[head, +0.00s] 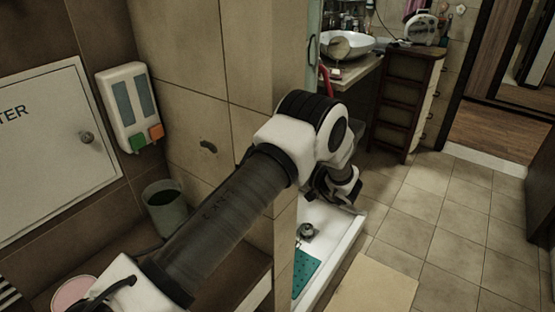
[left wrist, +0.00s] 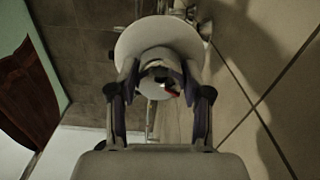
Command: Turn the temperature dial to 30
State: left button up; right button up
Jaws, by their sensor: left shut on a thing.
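The temperature dial (left wrist: 158,84) shows in the left wrist view as a round pale knob with a small red mark, in front of a white round plate (left wrist: 160,36) on the tiled wall. My left gripper (left wrist: 158,76) has one finger on each side of the dial and is shut on it. The number the dial is set to cannot be read. In the head view my left arm reaches past the tiled wall corner, and the dial is hidden there. My right gripper is in neither view.
In the head view, the tiled wall corner (head: 282,60) stands beside my left arm. Below are a shower tray (head: 338,240) and a teal mat (head: 304,270). A dispenser (head: 127,105) hangs at left. A basin (head: 345,42) stands behind; the floor at right is clear.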

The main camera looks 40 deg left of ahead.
pick_arm(q)
jog(key=m, duration=0.4)
jog(key=shift+m+p, duration=0.5)
jog(key=shift+m, duration=1.2)
jog(key=o, duration=1.2)
jog(key=shift+a, duration=0.1)
jog(key=shift+c, duration=0.2)
jog(key=w+d, duration=0.1)
jog(key=d, duration=1.1)
jog(key=shift+w, duration=0.2)
